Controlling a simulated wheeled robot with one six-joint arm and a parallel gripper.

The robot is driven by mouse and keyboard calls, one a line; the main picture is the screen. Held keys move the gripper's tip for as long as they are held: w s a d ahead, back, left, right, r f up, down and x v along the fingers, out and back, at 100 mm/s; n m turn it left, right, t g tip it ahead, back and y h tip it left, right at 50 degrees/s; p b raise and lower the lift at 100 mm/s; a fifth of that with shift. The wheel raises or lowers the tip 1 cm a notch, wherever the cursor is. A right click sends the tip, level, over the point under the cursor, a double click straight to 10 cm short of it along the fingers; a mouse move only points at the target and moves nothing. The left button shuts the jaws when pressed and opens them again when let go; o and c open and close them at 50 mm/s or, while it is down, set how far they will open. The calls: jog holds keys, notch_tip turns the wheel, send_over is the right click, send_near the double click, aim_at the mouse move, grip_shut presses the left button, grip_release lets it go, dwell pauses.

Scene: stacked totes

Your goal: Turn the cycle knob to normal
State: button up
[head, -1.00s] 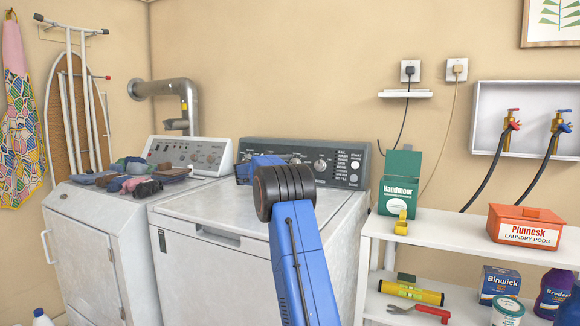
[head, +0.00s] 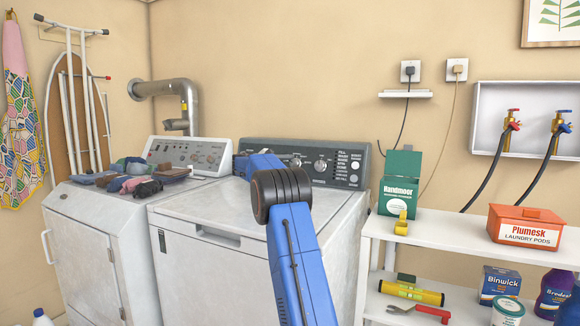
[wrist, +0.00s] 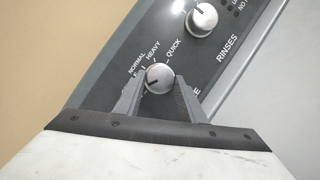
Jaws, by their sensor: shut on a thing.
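The cycle knob (wrist: 160,77) is a small round silver knob on the washer's dark control panel, in the middle of the wrist view. The labels NORMAL, HEAVY and QUICK run around its upper side, and another label is partly covered by a finger. A dark mark on its face points to the lower left, toward the partly covered label rather than straight at NORMAL. My gripper (wrist: 160,86) has its two grey fingers on either side of the knob and is shut on it. In the head view my blue arm hides the gripper.
A second knob (wrist: 202,18), near RINSES, sits close by on the panel. The white washer lid (head: 185,205) lies below the panel. Folded clothes (head: 130,175) lie on the machine to the left. A white shelf (head: 450,238) with boxes stands to the right.

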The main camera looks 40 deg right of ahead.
jog(key=m+y, duration=0.1)
jog(key=m, duration=0.3)
jog(key=m+y, duration=0.1)
jog(key=m, duration=0.1)
jog(key=shift+r+y, duration=0.25)
jog(key=shift+y, duration=0.05)
jog(key=m+y, duration=0.1)
jog(key=m, duration=0.1)
jog(key=m+y, duration=0.1)
jog(key=m, duration=0.2)
jog(key=shift+s+d+r, duration=0.1)
jog(key=shift+d+r, duration=0.05)
jog(key=shift+r, duration=0.05)
dwell(0.3)
jog(key=o, duration=1)
jog(key=shift+o, duration=0.2)
jog(key=shift+r, duration=0.15)
jog(key=v, duration=1.7)
jog(key=shift+s, duration=0.25)
